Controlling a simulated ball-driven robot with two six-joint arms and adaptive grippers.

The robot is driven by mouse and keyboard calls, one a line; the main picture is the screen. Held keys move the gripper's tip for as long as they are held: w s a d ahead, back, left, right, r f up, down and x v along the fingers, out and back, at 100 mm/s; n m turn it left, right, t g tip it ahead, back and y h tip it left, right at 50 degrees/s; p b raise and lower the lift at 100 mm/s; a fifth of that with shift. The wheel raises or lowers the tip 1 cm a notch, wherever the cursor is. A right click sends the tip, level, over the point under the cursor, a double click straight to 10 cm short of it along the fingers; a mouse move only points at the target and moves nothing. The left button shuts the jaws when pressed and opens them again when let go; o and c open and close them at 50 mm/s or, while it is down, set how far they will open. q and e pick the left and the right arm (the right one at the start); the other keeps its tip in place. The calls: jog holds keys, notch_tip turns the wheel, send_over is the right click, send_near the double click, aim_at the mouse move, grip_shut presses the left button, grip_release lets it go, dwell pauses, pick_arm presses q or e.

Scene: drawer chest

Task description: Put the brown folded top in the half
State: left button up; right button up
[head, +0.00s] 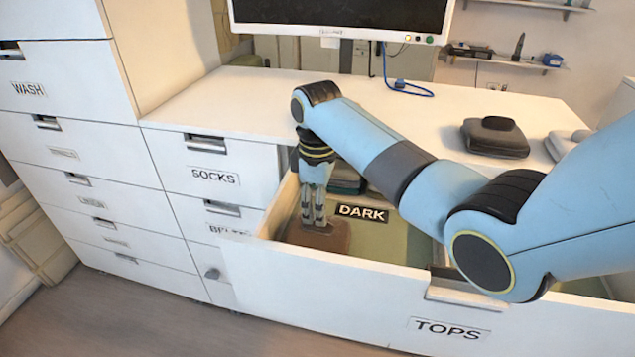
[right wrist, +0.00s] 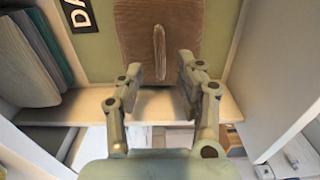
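The brown folded top (head: 333,240) lies in the left part of the open TOPS drawer (head: 330,285), beside the DARK label (head: 362,214). It shows in the right wrist view (right wrist: 135,30) as a brown block with a raised ridge on top, lying on a green surface. My right gripper (head: 313,222) reaches down into the drawer over the top. In the right wrist view its two fingers (right wrist: 161,75) are apart with nothing gripped between them. The ridge stands beyond the fingertips, roughly in line with the gap. My left gripper is not in view.
Several folded garments (right wrist: 25,65) stand at the left in the right wrist view. The SOCKS drawer (head: 212,165) is shut. The drawer's front wall stands close before the gripper.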

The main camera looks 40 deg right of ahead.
notch_tip(320, 180, up, 8)
dwell(0.6)
